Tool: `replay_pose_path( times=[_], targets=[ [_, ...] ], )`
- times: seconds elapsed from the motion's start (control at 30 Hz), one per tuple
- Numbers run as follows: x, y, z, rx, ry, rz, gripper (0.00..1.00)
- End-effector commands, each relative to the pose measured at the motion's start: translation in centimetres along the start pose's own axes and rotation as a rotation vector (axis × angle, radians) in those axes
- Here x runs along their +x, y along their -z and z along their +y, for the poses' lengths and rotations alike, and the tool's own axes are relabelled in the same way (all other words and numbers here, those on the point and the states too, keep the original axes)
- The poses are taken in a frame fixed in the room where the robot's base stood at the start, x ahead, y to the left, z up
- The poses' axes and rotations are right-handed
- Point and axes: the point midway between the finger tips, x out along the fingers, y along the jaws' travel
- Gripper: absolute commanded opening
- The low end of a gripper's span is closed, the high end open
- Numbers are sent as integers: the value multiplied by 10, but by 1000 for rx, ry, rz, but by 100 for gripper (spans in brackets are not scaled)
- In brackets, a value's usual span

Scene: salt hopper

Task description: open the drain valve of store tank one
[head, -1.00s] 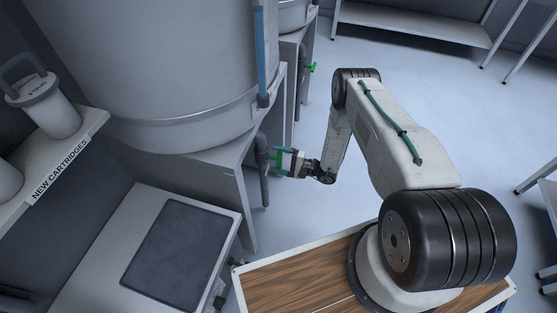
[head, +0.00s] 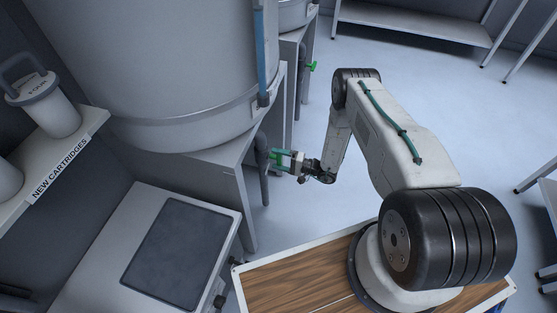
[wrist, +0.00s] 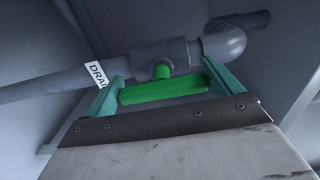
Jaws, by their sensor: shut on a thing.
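A large grey tank (head: 170,70) stands on a grey stand in the head view; no tank number is readable. A grey drain pipe (head: 263,165) comes down beside the stand. In the wrist view the pipe (wrist: 50,82) carries a partly hidden tag (wrist: 97,74) reading "DRAI". The valve's green bar handle (wrist: 163,91) sits on a short stem below the valve body (wrist: 160,54). It lies roughly along the pipe, at a slight angle. My gripper (wrist: 162,74) is shut on the handle, one teal finger at each end. In the head view my gripper (head: 277,160) is at the pipe.
Another tank (head: 293,14) with a green valve handle (head: 313,67) stands behind. A grey cabinet (head: 105,245) is at lower left, below a shelf marked "NEW CARTRIDGES" (head: 62,170) with a cartridge (head: 48,105).

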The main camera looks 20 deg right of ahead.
Motion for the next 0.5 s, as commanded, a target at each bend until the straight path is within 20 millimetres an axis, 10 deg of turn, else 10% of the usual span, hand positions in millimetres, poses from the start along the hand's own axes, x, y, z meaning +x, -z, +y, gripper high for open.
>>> replay_pose_path(
  times=[0.1,0.13,0.17,0.5],
  targets=[
    [-1,-1,1,1,-2,1,68],
    [-1,-1,1,1,-2,1,96],
    [-1,-1,1,1,-2,1,100],
    [-9,0,1,1,-1,1,100]
  ],
)
